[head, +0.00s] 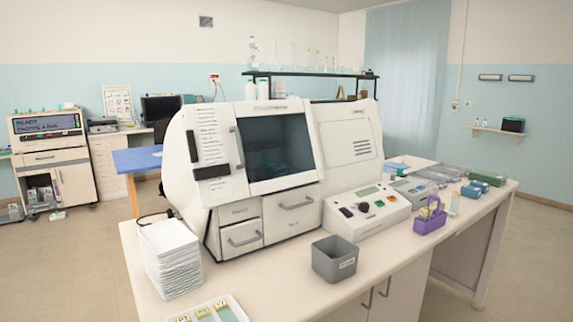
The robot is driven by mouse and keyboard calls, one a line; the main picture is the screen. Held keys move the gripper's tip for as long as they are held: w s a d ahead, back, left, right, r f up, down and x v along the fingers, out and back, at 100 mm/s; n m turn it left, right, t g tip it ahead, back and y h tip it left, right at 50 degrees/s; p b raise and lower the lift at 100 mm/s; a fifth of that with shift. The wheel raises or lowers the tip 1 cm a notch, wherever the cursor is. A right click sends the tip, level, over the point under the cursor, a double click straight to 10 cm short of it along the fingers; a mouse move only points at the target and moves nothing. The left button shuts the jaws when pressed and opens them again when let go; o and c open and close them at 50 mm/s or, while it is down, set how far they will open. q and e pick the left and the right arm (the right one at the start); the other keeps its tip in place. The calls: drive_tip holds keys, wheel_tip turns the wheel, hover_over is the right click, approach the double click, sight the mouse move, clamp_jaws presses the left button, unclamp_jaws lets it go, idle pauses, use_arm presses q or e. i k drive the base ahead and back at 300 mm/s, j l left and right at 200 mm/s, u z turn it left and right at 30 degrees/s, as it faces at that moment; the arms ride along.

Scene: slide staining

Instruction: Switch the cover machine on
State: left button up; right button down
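A large white machine (188,165) with a dark window (278,147) stands on the bench in the head view. It has grey-handled drawers below the window, and its window door looks shut. A low white control box (366,210) with a small display, dark knobs, a green button and an orange one sits at its right front. Another machine (47,128) at the far left has a lit screen reading "READY" and a second line of text. No label tells me which one is the cover machine. Neither of my grippers shows.
On the bench (300,285) are a stack of white trays (170,258), a grey bin (335,259), a slide tray (213,311) at the front edge and a purple rack (429,217). A glassware shelf (310,74) is behind. Floor is open at left.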

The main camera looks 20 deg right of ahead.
sight(345, 210)
drive_tip(key=i+l+u, duration=0.15)
drive_tip(key=l, duration=0.45)
drive_tip(key=i+l+u, duration=0.1)
drive_tip(key=l, duration=0.5)
drive_tip(key=l+u, duration=0.15)
drive_tip(key=l, duration=0.45)
drive_tip(key=i, duration=0.05)
